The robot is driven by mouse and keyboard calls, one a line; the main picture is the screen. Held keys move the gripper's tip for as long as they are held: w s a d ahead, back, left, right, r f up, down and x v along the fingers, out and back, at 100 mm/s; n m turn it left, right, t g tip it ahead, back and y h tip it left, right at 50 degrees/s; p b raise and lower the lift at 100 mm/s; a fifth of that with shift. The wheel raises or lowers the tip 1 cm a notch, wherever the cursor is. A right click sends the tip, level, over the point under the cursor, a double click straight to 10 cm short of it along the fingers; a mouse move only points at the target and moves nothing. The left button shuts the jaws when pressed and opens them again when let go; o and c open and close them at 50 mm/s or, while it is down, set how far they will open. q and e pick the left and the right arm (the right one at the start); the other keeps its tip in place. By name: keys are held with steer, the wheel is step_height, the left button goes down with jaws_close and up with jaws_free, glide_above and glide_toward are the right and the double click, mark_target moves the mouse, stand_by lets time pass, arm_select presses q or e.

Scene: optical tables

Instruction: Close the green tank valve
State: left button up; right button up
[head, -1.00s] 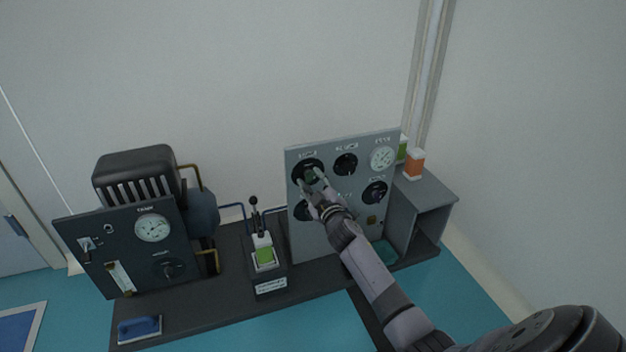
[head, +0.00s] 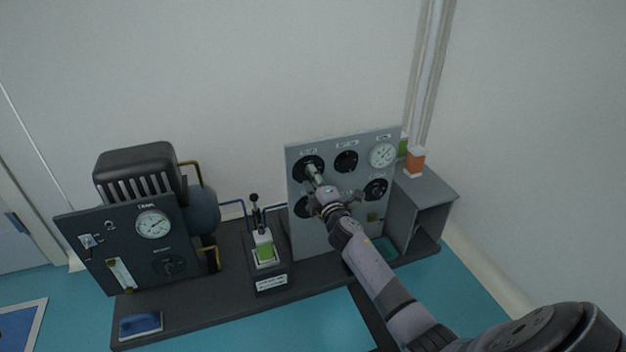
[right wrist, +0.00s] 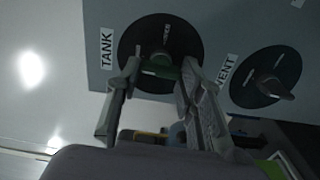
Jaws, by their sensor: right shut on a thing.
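The green tank valve (right wrist: 158,68) is a green handle on a round black dial labelled TANK, seen in the right wrist view. In the head view its dial (head: 300,162) is at the upper left of the grey panel, and the fingers mostly hide the handle. My right gripper (right wrist: 160,72) has one finger at each side of the green handle and is shut on it. In the head view the right gripper (head: 312,172) reaches up to the dial from the lower right. My left gripper is not in view.
The grey panel (head: 330,228) carries other dials and a white gauge (head: 382,155). The VENT knob (right wrist: 272,88) is close beside the gripper. A lever block (head: 265,250) and a dark tank unit (head: 125,250) stand to the left. An orange-labelled container (head: 415,165) sits on the grey box.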

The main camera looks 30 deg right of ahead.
steer(key=shift+a+f+n, duration=0.1)
steer(key=shift+n, duration=0.3)
steer(key=o, duration=1.2)
steer(key=shift+c, duration=0.2)
steer(key=v, duration=1.2)
